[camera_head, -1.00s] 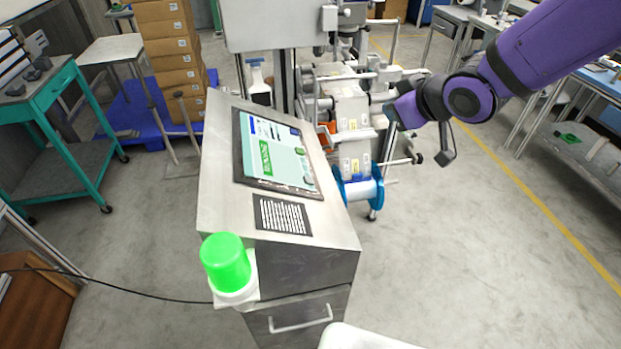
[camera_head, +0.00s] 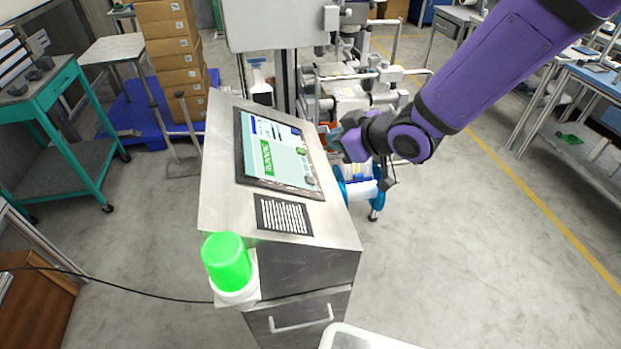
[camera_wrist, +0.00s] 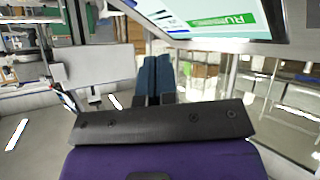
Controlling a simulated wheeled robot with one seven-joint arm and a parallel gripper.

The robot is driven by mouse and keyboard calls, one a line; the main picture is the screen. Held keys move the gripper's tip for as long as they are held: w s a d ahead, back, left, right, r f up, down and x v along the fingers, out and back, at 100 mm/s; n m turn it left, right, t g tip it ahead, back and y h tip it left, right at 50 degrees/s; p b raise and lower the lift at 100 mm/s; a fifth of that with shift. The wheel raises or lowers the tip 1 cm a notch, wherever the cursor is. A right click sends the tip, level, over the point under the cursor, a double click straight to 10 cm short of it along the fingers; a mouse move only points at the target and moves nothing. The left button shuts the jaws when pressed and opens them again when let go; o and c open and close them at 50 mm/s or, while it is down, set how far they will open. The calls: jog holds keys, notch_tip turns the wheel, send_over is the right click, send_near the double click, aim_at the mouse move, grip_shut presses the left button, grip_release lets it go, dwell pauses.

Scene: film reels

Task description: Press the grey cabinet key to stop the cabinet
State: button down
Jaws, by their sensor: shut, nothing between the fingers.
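The metal cabinet (camera_head: 222,200) has a sloped top with a touch screen (camera_head: 285,165) in a dark frame. A green block on the screen reads RUNNING (camera_head: 267,158). Small grey marks show along the screen's right side, one near its lower right (camera_head: 309,180); I cannot tell for sure which is the grey key. My gripper (camera_head: 334,132) is shut and empty, just right of the screen's upper right edge and apparently apart from it. In the wrist view, the closed blue fingers (camera_wrist: 153,78) point away below the screen's edge, and part of the screen (camera_wrist: 215,15) shows above.
A green lamp (camera_head: 226,262) stands at the cabinet's front left corner. A blue-rimmed reel (camera_head: 358,186) and machine parts are close behind my gripper. A pale box (camera_head: 345,335) is at the bottom edge.

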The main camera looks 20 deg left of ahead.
jog(key=shift+s+a+f, duration=0.3)
jog(key=shift+a+f, duration=0.25)
jog(key=shift+f, duration=0.55)
jog(key=shift+s+a+f, duration=0.35)
jog(key=shift+a+f, duration=0.15)
jog(key=shift+f, duration=0.65)
jog(key=shift+s+a+f, duration=0.3)
jog(key=shift+a+f, duration=0.25)
jog(key=shift+f, duration=0.55)
jog(key=shift+f, duration=0.1)
jog(key=shift+s+a+f, duration=0.15)
jog(key=shift+a+f, duration=0.05)
jog(key=shift+f, duration=0.05)
jog(key=shift+s+a+f, duration=0.1)
jog(key=shift+a+f, duration=0.1)
jog(key=shift+f, duration=0.15)
dwell(0.4)
jog(key=shift+w+d+r, duration=0.25)
jog(key=shift+d+r, duration=0.15)
jog(key=shift+r, duration=0.35)
jog(key=shift+w+d+r, duration=0.2)
jog(key=shift+d+r, duration=0.15)
jog(key=shift+r, duration=0.35)
jog(key=shift+w+d+r, duration=0.25)
jog(key=shift+d+r, duration=0.1)
jog(key=shift+r, duration=0.4)
jog(key=shift+w+d+r, duration=0.2)
jog(key=shift+d+r, duration=0.15)
jog(key=shift+r, duration=0.35)
